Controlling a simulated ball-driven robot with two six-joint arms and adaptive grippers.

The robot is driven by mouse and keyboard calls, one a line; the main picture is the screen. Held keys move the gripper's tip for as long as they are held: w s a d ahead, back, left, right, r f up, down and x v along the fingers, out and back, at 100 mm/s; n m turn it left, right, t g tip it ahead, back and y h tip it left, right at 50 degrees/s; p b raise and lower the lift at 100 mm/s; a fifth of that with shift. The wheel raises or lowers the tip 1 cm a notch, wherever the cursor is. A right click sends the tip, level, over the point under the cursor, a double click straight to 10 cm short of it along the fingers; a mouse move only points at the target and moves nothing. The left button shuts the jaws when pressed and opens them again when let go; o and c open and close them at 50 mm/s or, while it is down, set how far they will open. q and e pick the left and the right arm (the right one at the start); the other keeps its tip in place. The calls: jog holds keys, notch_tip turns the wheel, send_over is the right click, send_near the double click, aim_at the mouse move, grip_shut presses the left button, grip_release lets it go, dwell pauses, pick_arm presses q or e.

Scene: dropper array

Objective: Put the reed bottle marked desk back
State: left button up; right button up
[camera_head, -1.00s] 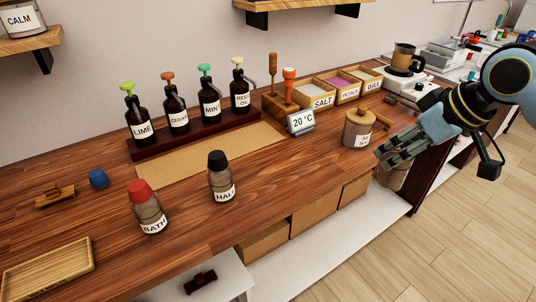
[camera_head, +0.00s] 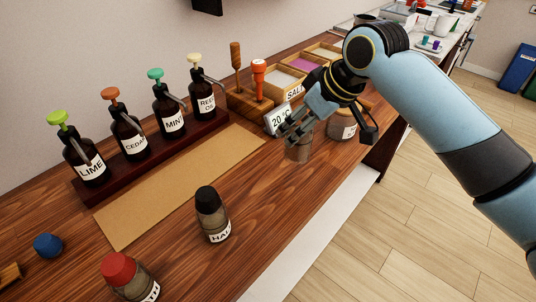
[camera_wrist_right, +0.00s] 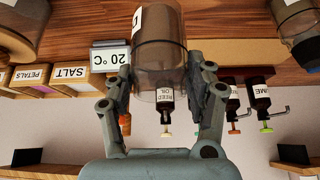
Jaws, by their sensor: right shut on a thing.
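My right gripper (camera_head: 293,136) is over the counter in the head view, shut on a clear glass bottle (camera_head: 299,153) with a brownish tint. In the right wrist view, which is upside down, the bottle (camera_wrist_right: 158,38) sits between the fingers of the right gripper (camera_wrist_right: 158,86). Its white label shows only at an edge, so I cannot read the word. No cap is visible on it. A bottle with a black cap (camera_head: 213,217), its label starting HA, and a red-capped bottle (camera_head: 128,280) stand on the counter (camera_head: 262,205). My left gripper is out of view.
Several pump bottles, including reed oil (camera_head: 206,98), stand on a dark rack (camera_head: 150,160). A tan mat (camera_head: 180,185) lies before it. A 20 °C display (camera_head: 278,118) and a lidded jar (camera_head: 343,126) are near my gripper. A loose blue cap (camera_head: 48,245) lies left.

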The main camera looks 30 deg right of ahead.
jog(key=a+f, duration=0.2)
jog(key=w+a+f+p, duration=0.1)
jog(key=f, duration=0.1)
jog(key=w+a+f, duration=0.1)
jog(key=a+f, duration=0.1)
jog(key=f, duration=0.1)
jog(key=shift+a, duration=0.3)
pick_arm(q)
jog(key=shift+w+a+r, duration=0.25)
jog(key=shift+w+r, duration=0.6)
pick_arm(e)
jog(key=shift+f, duration=0.3)
jog(key=shift+f, duration=0.1)
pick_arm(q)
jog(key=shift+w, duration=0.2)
pick_arm(e)
jog(key=o, duration=1.5)
jog(key=v, duration=1.2)
